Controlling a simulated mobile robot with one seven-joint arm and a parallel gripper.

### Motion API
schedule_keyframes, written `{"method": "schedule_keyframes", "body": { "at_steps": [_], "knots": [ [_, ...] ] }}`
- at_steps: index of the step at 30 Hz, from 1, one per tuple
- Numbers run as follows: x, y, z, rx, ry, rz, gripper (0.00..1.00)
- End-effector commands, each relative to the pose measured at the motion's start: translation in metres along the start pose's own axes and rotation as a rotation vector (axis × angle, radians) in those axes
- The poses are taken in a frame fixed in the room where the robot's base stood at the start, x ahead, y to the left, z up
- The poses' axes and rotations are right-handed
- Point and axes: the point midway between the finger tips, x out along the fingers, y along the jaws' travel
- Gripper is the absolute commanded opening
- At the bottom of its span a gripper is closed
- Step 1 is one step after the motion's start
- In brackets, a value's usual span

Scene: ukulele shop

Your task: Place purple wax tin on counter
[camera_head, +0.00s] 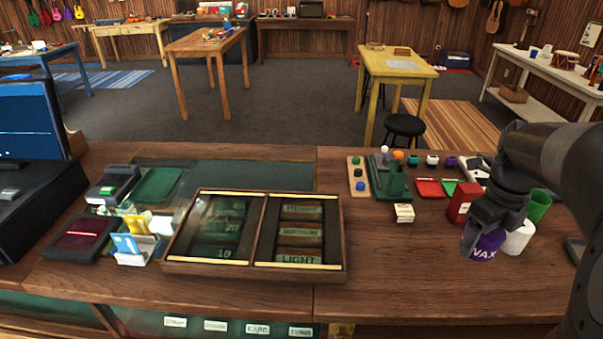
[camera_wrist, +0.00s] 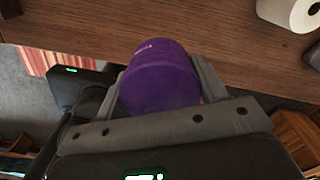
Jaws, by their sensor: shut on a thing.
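The purple wax tin (camera_head: 483,244), with white "WAX" lettering, is at the right of the head view, in front of a white roll. My gripper (camera_head: 492,215) is shut on it, reaching down from the right. In the wrist view the purple tin (camera_wrist: 158,78) sits between the two grey fingers of my gripper (camera_wrist: 163,88), and part of its side is hidden by them. The wooden counter (camera_head: 420,270) lies around and behind the tin. I cannot tell whether the tin's base touches the counter.
A white roll (camera_head: 518,238), a green cup (camera_head: 538,205) and a red box (camera_head: 462,202) stand close by the tin. A small cream box (camera_head: 404,212) is to the left. A wooden display case (camera_head: 340,230) is further left. The front right counter is mostly clear.

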Motion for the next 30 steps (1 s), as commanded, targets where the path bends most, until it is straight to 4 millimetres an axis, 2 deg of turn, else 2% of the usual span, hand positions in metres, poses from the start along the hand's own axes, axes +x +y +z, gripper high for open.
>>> {"method": "schedule_keyframes", "body": {
  "at_steps": [5, 11, 17, 21, 25, 30],
  "knots": [
    [-0.008, -0.010, 0.053, -0.039, 0.006, -0.006, 0.37],
    [-0.016, -0.012, 0.138, -0.104, 0.008, -0.011, 0.37],
    [-0.015, 0.005, 0.226, -0.177, 0.007, -0.011, 0.37],
    [-0.010, 0.025, 0.281, -0.228, 0.005, -0.008, 0.37],
    [-0.005, 0.043, 0.319, -0.264, 0.002, -0.004, 0.37],
    [-0.001, 0.059, 0.345, -0.290, -0.001, 0.000, 0.37]
  ]
}}
